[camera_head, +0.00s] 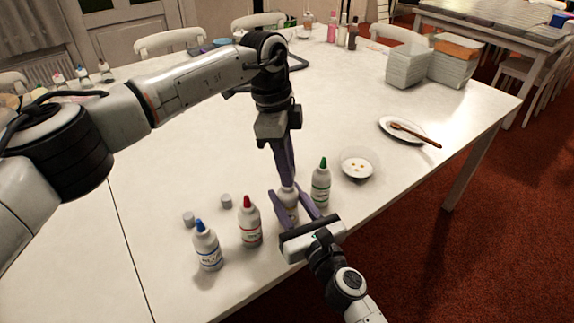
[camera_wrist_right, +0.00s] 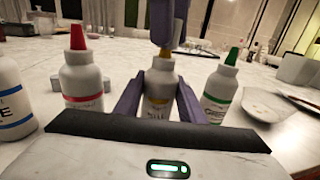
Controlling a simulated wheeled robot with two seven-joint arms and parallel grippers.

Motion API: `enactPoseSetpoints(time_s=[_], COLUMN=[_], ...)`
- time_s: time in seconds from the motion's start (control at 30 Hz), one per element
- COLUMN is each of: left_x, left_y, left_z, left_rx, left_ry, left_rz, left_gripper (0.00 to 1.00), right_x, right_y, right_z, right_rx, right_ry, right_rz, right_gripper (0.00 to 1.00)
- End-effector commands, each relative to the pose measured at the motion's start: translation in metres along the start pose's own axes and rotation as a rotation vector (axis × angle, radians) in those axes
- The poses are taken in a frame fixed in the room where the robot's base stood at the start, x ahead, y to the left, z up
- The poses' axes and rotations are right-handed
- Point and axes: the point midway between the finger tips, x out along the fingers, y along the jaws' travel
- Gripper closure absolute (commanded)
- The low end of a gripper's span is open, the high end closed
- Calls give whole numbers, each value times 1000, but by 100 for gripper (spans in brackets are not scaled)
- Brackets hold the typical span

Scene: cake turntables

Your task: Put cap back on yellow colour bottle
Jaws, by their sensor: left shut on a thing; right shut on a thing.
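The yellow colour bottle (camera_wrist_right: 158,82), white with a yellow-marked label, stands upright; it is mostly hidden in the head view. My right gripper (camera_head: 296,212) is shut on its body, one finger on each side, as the right wrist view (camera_wrist_right: 159,104) shows. My left gripper (camera_head: 286,182) comes down from above and is shut on the cap, at the bottle's top. The cap is mostly hidden between its fingers. I cannot tell whether the cap is seated on the bottle.
A red-tipped bottle (camera_head: 250,224) and a blue-tipped bottle (camera_head: 207,248) stand to the left, a green-tipped bottle (camera_head: 321,185) close on the right. Two loose grey caps (camera_head: 226,201) (camera_head: 188,218) lie behind the left bottles. A small bowl (camera_head: 357,170) and a plate with a brush (camera_head: 393,126) are further right.

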Motion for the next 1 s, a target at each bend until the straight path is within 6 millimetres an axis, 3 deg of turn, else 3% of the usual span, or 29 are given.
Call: enactPoseSetpoints(time_s=[0.57,1.0], left_x=[9,9], left_y=[0,-2], left_z=[2,0], left_rx=[43,710], left_ry=[-2,-3], left_rz=[8,112], left_gripper=[100,100], right_x=[0,0], right_y=[0,0], right_z=[0,0], right_rx=[0,0], right_ry=[1,1], right_rz=[0,0], right_gripper=[100,100])
